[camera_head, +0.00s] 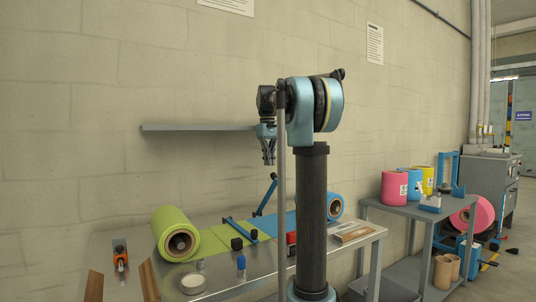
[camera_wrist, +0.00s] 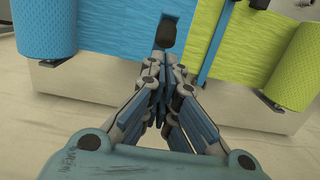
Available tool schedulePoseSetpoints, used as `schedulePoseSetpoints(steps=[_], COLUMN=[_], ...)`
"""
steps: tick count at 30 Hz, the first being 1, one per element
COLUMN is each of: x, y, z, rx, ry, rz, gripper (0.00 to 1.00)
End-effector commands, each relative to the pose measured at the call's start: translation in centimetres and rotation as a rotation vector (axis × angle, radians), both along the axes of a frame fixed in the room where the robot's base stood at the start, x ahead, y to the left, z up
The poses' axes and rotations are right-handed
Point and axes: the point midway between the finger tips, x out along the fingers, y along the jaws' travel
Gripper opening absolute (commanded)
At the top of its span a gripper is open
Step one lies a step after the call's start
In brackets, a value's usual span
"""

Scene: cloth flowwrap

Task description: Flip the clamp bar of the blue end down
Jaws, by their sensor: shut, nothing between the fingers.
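The blue end is a sheet of blue film (camera_wrist: 110,28) running from the blue roll (camera_head: 334,207). Its blue clamp bar (camera_head: 265,197) stands raised and tilted in the head view. A dark knob at its upper end (camera_wrist: 165,37) shows just beyond my fingertips in the wrist view. The other clamp bar (camera_head: 239,229) lies low across the green film (camera_head: 213,240). My gripper (camera_head: 268,162) points down above the raised bar, apart from it in the head view. Its fingers are together and empty in the wrist view (camera_wrist: 158,78).
A green roll (camera_head: 175,234) lies at the table's left. A blue-capped bottle (camera_head: 241,264), a tape roll (camera_head: 193,283) and a red-capped item (camera_head: 291,240) stand near the front. A wall shelf (camera_head: 195,128) is behind my gripper. A side table (camera_head: 430,211) holds coloured rolls.

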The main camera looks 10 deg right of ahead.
Motion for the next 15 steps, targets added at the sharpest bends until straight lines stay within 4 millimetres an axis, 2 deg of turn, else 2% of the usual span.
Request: schedulePoseSetpoints(steps=[6, 15], x=[-0.2, -0.2], y=[-0.1, -0.1], z=[-2.0, -2.4], rx=[0.000, 0.000], ry=[0.000, 0.000], rz=[0.000, 0.000], gripper=[0.00, 0.00])
